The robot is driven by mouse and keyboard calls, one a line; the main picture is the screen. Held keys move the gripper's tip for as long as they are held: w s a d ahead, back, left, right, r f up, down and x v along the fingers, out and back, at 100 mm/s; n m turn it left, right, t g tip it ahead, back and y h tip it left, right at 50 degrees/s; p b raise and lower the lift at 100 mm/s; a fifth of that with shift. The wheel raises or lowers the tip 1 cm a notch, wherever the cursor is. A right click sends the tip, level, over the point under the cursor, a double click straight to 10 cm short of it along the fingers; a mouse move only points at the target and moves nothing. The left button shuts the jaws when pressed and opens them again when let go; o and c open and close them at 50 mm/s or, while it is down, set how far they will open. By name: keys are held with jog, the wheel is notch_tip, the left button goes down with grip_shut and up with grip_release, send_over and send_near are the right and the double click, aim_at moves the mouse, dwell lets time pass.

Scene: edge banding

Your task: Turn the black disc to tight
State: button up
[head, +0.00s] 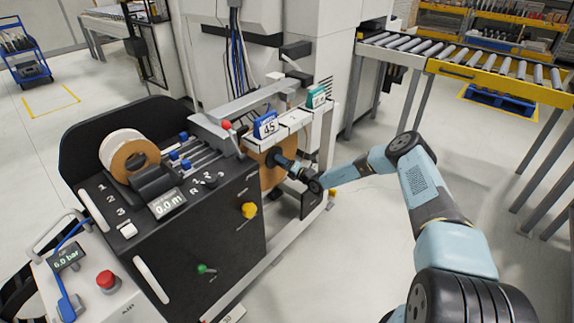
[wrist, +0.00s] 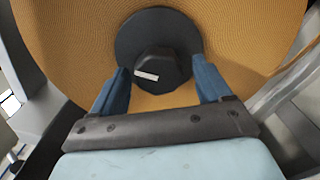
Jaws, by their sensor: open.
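The black disc (wrist: 158,24) lies flat against the face of a large tan roll in the wrist view. It has a raised dark hub (wrist: 158,66) at its middle with a small white mark on it. My gripper (wrist: 163,76) is open, with one blue finger on each side of the hub. A gap shows between each finger and the hub. In the head view my gripper (head: 290,163) reaches to the tan roll (head: 268,172) on the machine's right side.
A black machine (head: 225,225) with a roll of tape, a 0.0 m display (head: 167,203) and knobs stands left of my arm. A blue tag marked 45 (head: 266,126) hangs above the tan roll. Metal frame posts stand close by. Open floor lies right.

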jog(key=v, duration=1.3)
jog(key=shift+s+d, duration=0.2)
jog(key=shift+d, duration=0.1)
jog(key=shift+f, duration=0.1)
jog(key=s+a+r+n+g+y, duration=0.1)
jog(key=s+r+n+g, duration=0.25)
jog(key=r+n, duration=0.45)
jog(key=s+a+r+n+g, duration=0.15)
jog(key=r+n+g, duration=0.3)
jog(key=r, duration=0.55)
jog(key=s+d+r+n+g+h, duration=0.2)
jog(key=s+r+n+h, duration=0.1)
jog(key=s+r+n, duration=0.4)
jog(key=s+d+r+n+g+h, duration=0.15)
jog(key=s+r+n, duration=0.35)
jog(key=r, duration=0.5)
jog(key=s+d+r+n+t+h, duration=0.1)
jog(key=s+d+r+n+h, duration=0.25)
jog(key=s+r, duration=0.4)
jog(key=s+d+r+n+t+h, duration=0.1)
jog(key=s+d+r+n+h, duration=0.2)
jog(key=s+d+r+n, duration=0.35)
jog(key=s+d+r+n+t+h, duration=0.1)
jog(key=s+d+r+t+h, duration=0.1)
jog(key=s, duration=0.8)
jog(key=s+d+r+n+t+h, duration=0.2)
jog(key=s+d+r, duration=0.3)
jog(key=s, duration=0.5)
jog(key=shift+d, duration=0.55)
